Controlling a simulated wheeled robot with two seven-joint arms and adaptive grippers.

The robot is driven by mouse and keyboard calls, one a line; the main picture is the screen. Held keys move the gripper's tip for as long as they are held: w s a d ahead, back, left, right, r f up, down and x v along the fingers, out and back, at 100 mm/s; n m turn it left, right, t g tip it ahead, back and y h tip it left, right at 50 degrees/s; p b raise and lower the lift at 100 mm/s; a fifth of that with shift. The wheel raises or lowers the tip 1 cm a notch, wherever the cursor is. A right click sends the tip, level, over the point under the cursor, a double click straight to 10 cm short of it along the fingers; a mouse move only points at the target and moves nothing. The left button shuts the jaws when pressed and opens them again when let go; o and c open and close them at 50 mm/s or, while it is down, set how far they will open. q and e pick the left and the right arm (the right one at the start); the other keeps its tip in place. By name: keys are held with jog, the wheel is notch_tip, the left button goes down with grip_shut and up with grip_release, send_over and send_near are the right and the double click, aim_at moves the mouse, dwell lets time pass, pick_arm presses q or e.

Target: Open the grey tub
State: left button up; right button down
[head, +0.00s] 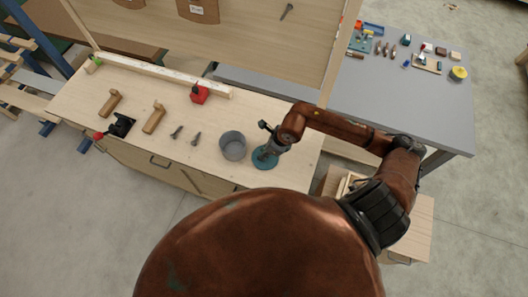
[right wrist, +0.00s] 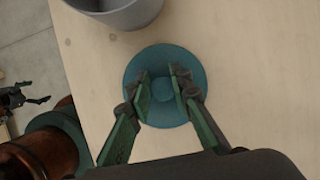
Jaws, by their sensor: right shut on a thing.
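The grey tub (head: 232,146) stands on the wooden workbench with its top open; its rim and side also show at the top of the right wrist view (right wrist: 118,14). A round teal lid (head: 264,160) is just to the right of the tub, apart from it, flat on or very close above the bench top. My right gripper (head: 270,148) points down over this lid. In the right wrist view its fingers (right wrist: 161,84) are shut on the knob in the middle of the lid (right wrist: 164,112). A dark gripper, apparently my left (right wrist: 24,98), shows at the left edge of that view; its jaws are unclear.
A panel rises behind. A grey table (head: 420,105) with small items stands back right.

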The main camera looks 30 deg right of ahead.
aim_at(274, 160)
jog(key=c, duration=1.7)
grip_release()
jog(key=shift+c, duration=0.2)
jog(key=shift+d+r, duration=0.1)
jog(key=shift+r, duration=0.15)
jog(key=b+v, duration=0.1)
jog(key=v, duration=1)
jog(key=shift+r, duration=0.3)
jog(key=shift+s, duration=0.1)
